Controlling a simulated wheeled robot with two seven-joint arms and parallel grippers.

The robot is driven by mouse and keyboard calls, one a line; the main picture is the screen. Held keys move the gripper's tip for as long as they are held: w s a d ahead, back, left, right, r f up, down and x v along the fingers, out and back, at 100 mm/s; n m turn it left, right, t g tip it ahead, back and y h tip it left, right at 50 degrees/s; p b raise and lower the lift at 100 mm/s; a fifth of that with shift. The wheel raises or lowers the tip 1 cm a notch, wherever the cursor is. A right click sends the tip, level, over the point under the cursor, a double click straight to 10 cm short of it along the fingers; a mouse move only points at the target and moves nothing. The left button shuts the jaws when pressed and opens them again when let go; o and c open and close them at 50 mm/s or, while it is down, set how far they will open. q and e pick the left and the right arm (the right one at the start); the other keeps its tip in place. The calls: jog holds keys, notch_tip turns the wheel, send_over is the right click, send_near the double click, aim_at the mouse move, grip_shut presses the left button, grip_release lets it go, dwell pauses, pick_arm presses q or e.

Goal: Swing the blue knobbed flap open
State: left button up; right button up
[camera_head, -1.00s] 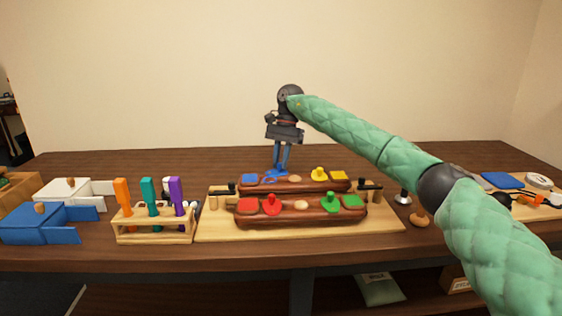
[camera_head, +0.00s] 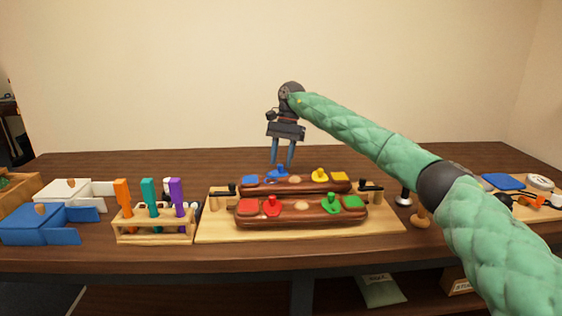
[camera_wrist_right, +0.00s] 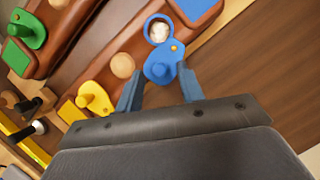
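The blue knobbed flap (camera_head: 278,175) is on the rear dark wooden block (camera_head: 312,187). In the right wrist view the flap (camera_wrist_right: 160,68) sits beside a blue-rimmed round hole (camera_wrist_right: 158,28) with something whitish inside. The hole is uncovered, and a small yellow pin shows at the flap's edge near it. My right gripper (camera_head: 283,163) is above the flap, pointing down. Its two blue fingers are apart and empty, and in the wrist view (camera_wrist_right: 160,92) the flap's knob shows between and beyond them. My left gripper is not in view.
Yellow (camera_head: 320,174), red (camera_head: 271,205) and green (camera_head: 333,204) knobbed flaps are close by on the two blocks. A wooden rack with coloured handles (camera_head: 152,234) and blue and white boxes stand at left. The table behind the blocks is clear.

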jog(key=v, duration=0.6)
jog(key=shift+r, duration=0.35)
jog(key=shift+w, duration=0.1)
